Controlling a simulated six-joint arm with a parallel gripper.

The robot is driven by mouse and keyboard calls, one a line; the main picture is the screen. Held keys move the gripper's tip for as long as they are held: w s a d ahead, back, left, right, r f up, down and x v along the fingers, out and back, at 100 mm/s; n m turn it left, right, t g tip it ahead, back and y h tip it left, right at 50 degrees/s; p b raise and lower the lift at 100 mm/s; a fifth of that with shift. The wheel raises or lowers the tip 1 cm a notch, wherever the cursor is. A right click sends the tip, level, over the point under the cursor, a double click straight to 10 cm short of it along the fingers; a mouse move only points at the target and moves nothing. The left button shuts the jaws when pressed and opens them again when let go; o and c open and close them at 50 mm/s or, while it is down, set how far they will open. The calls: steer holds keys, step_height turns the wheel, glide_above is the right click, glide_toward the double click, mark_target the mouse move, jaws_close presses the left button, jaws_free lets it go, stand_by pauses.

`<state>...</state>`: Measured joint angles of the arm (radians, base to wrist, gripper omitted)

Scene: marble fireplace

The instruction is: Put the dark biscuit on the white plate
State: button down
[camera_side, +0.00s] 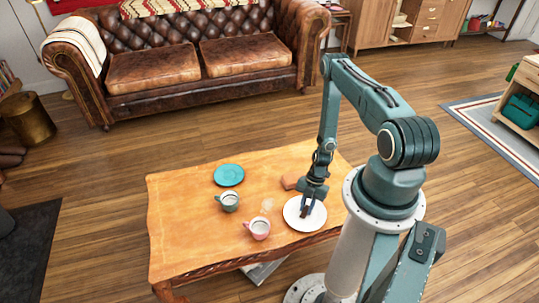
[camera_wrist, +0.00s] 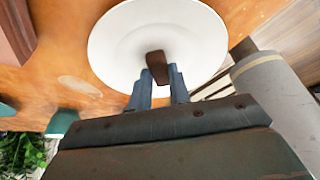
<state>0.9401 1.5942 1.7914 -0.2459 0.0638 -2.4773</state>
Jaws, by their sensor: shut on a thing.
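The white plate (camera_side: 291,216) lies on the wooden table near its front right edge. It also shows in the wrist view (camera_wrist: 115,45). My gripper (camera_side: 305,210) points down over the plate. In the wrist view my gripper (camera_wrist: 157,78) is shut on the dark biscuit (camera_wrist: 155,59), a small dark brown piece between the fingertips. The biscuit appears over the middle of the plate. I cannot tell whether it touches the plate. In the side view the biscuit is hard to tell from the fingers.
The wooden table (camera_side: 185,235) also holds a teal plate (camera_side: 229,174), a teal cup (camera_side: 229,202), a pink cup (camera_side: 259,229) and a reddish-brown block (camera_side: 290,182) behind the gripper. The table's left part is clear. A leather sofa (camera_side: 200,60) stands behind.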

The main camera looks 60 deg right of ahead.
steer(key=shift+f, duration=0.35)
steer(key=c, duration=1.3)
jaws_free()
steer(key=shift+r, duration=0.2)
steer(key=v, duration=1.2)
